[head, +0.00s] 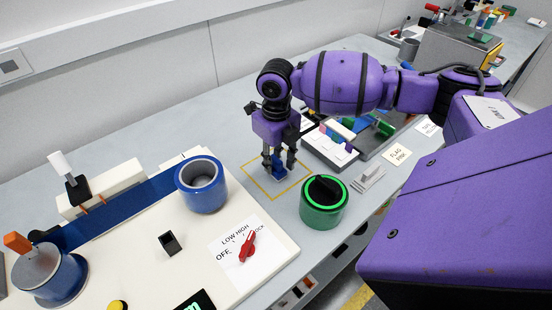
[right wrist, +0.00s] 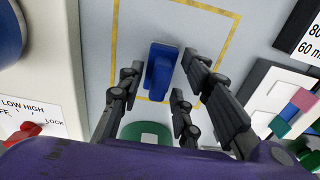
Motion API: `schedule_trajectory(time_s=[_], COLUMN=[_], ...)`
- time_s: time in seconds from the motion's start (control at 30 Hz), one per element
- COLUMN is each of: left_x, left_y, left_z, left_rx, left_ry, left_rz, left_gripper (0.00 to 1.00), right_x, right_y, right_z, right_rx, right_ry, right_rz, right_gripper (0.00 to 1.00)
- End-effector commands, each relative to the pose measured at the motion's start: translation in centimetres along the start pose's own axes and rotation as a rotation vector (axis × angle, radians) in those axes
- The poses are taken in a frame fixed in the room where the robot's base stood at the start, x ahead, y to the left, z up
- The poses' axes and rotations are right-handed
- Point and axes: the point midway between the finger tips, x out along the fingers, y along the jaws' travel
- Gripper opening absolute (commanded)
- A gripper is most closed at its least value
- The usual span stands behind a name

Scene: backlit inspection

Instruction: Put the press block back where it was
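The press block, which I take to be the blue block with a raised grip (head: 279,168), stands on the grey bench inside a yellow outlined square (head: 249,172). My right gripper (head: 279,160) is over the block, pointing down. In the right wrist view its fingers (right wrist: 160,75) are apart, on either side of the block, with gaps showing. My left gripper is not in view.
A green cylinder with a black top (head: 323,208) stands close in front of the square. A cream machine base with a blue belt (head: 125,205) and red knob (head: 247,246) is at left. A tray with coloured pieces (head: 330,147) and a grey stepped piece (head: 368,178) are right.

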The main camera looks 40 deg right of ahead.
Motion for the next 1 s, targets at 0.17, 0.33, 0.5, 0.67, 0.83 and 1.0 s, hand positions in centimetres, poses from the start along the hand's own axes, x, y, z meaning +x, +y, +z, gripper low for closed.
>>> schedule_trajectory(time_s=[0.17,0.33,0.5,0.67,0.83,1.0], left_x=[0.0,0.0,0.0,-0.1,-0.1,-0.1], left_y=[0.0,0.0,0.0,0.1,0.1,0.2], left_z=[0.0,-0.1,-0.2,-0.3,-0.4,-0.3], left_rx=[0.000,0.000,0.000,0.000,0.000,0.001], left_ry=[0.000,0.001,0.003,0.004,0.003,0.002], left_rz=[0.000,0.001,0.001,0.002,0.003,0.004], left_gripper=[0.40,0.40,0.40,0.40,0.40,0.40], right_x=[0.0,-0.9,-3.9,-7.5,-10.5,-12.1], right_y=[0.0,0.0,-0.1,-0.1,0.0,0.0], right_z=[0.0,0.1,0.1,0.1,0.1,0.0], right_rx=[0.000,0.000,-0.001,0.001,0.001,0.000], right_ry=[0.000,-0.002,-0.005,-0.004,-0.003,-0.001], right_rz=[0.000,-0.001,-0.002,-0.001,0.000,0.000], right_gripper=[0.33,0.33,0.33,0.33,0.33,0.33])
